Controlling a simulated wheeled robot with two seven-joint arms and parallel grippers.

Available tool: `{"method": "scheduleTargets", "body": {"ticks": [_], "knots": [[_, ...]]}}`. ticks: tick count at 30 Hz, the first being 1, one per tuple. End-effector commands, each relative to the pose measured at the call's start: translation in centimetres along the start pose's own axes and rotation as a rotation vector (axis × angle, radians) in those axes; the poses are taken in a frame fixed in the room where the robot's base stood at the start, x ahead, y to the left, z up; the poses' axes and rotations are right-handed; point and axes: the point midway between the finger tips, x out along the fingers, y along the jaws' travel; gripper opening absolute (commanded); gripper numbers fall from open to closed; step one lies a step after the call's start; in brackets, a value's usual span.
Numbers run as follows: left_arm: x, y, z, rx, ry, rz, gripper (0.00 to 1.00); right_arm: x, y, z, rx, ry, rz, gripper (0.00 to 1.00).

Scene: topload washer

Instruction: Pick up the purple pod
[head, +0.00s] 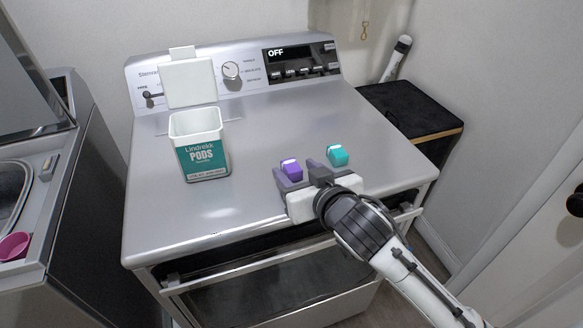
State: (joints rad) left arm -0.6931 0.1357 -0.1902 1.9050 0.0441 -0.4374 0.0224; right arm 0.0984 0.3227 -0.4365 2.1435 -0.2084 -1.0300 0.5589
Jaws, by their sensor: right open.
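The purple pod (291,170) sits on the grey appliance top, near its front right. My right gripper (302,176) is open, with its dark fingers close to the pod. One finger is just left of and below the pod and the other is to its right. I cannot tell whether either finger touches it. The lower part of the pod is partly hidden by the gripper. My left gripper is not in view.
A teal pod (337,155) lies just right of the purple one. An open pods container (203,158) stands to the left. The control panel (235,75) rises behind. A black-topped cabinet (410,108) is at right. The middle of the top (270,125) is clear.

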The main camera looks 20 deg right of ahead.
Motion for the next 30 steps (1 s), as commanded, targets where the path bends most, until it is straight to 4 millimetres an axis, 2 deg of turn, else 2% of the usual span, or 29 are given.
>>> {"method": "scheduleTargets", "body": {"ticks": [3, 6, 15, 23, 30], "knots": [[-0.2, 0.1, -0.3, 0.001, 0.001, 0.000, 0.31, 1.9, 0.1, -0.2, -0.001, 0.000, 0.001, 0.50], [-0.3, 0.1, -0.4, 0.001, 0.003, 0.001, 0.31, 2.9, 0.1, -0.1, -0.001, 0.000, 0.001, 0.50], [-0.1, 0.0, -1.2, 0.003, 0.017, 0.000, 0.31, 3.3, 0.0, -0.1, 0.000, 0.001, 0.000, 0.50], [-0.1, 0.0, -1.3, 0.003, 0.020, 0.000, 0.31, 3.2, 0.0, -0.1, 0.000, 0.001, 0.000, 0.07], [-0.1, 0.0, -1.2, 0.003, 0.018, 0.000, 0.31, 3.2, 0.0, -0.2, 0.000, 0.002, 0.000, 0.06]]}}
